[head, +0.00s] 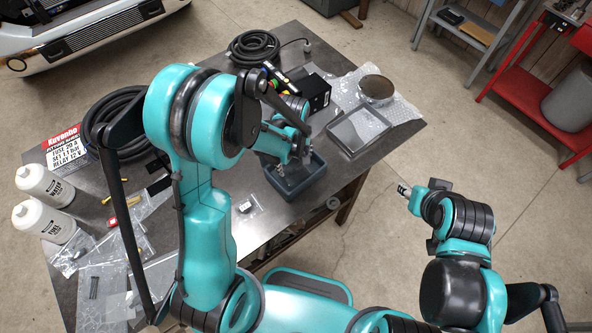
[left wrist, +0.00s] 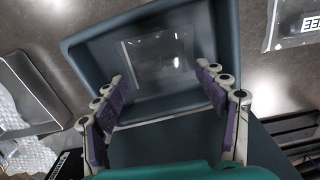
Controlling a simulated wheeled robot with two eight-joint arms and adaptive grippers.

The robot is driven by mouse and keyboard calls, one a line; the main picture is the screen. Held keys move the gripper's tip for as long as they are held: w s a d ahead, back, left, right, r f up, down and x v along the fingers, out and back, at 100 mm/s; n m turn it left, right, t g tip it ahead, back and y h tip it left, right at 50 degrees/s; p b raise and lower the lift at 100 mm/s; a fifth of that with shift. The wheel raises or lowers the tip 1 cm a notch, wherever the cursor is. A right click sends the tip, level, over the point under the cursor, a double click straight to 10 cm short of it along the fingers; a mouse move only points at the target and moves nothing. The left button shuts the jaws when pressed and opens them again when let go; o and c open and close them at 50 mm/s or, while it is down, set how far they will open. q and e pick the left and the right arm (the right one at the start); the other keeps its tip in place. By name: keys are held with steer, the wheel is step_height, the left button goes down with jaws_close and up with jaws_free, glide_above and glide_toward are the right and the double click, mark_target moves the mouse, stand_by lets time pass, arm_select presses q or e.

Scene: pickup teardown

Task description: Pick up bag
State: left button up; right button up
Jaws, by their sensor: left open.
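A clear flat bag (left wrist: 155,52) lies on the floor of a blue-grey bin (left wrist: 240,20) in the left wrist view. The bin also shows in the head view (head: 312,183), near the table's front edge; the bag inside is hidden there by my arm. My left gripper (left wrist: 162,82) is open and empty, its fingers spread over the bin with the bag between and beyond the tips. In the head view the left gripper (head: 298,157) points down into the bin. My right gripper (head: 405,190) is off the table at the right; its jaws are too small to read.
Another clear bag with a dark part (head: 249,204) lies left of the bin. A grey tray (head: 345,150) and bubble wrap (head: 405,103) lie right. Black cable coils (head: 255,46), white bottles (head: 45,185) and a labelled box (head: 62,146) stand around the table.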

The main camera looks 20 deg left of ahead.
arm_select(q)
steer(key=shift+f, duration=0.45)
steer(key=c, duration=1)
steer(key=shift+c, duration=0.2)
steer(key=shift+r, duration=0.2)
